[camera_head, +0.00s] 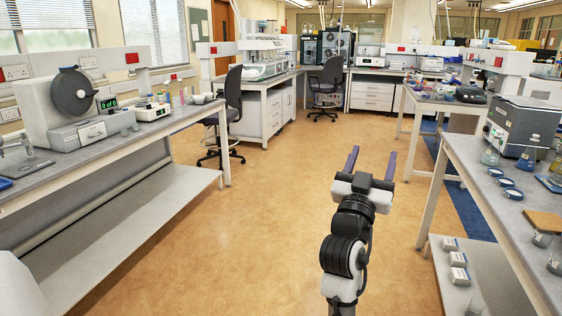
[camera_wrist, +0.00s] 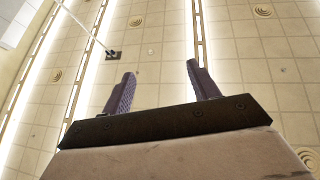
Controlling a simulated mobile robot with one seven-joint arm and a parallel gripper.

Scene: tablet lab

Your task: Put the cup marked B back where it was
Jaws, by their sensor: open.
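My gripper (camera_head: 371,160) is raised over the open floor in the aisle, with its two purple fingers apart and nothing between them. In the wrist view the gripper (camera_wrist: 160,78) is also open and empty, with only the ceiling behind it. I cannot make out a cup marked B. Small grey cup-like vessels (camera_head: 542,238) stand on the right bench (camera_head: 478,205) near its right edge. Other small vessels (camera_head: 124,130) stand on the left bench (camera_head: 60,170) beside a grey machine (camera_head: 72,92). Any letters on them are too small to read. My gripper is far from both benches.
The floor (camera_head: 280,190) between the benches is clear. A dark chair (camera_head: 232,95) stands by the left bench's far end, another (camera_head: 328,85) farther back. The right bench carries a grey instrument (camera_head: 520,122), flasks and round dishes; white boxes (camera_head: 458,259) sit on its lower shelf.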

